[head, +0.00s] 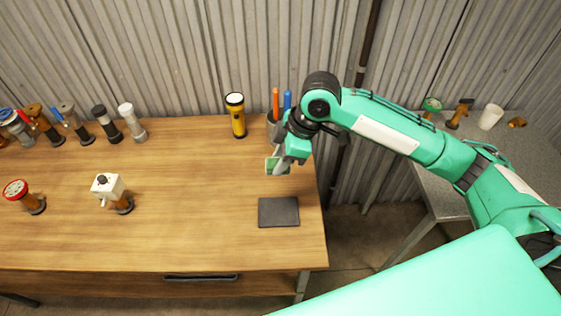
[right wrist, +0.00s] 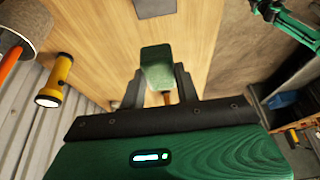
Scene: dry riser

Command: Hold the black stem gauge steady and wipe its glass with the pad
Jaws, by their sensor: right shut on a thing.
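My right gripper (head: 281,163) is shut on a small pad with a green face and pale edge (head: 272,166), above the right end of the wooden table. In the right wrist view the green pad (right wrist: 157,62) sits between the two dark fingers (right wrist: 158,90). A dark-stemmed black piece (head: 107,124) stands in the row at the back left, far from the gripper; I cannot tell whether it is the black stem gauge, as no glass shows. A red-rimmed gauge (head: 17,190) with a brown stem stands at the front left. My left gripper is not in view.
A white boxy fitting (head: 107,186) stands on the left half. A yellow torch (head: 236,116) and a pot (head: 273,127) with pens stand along the back. A dark flat mat (head: 278,212) lies front right. The table's middle is clear. A grey counter (head: 455,150) is at right.

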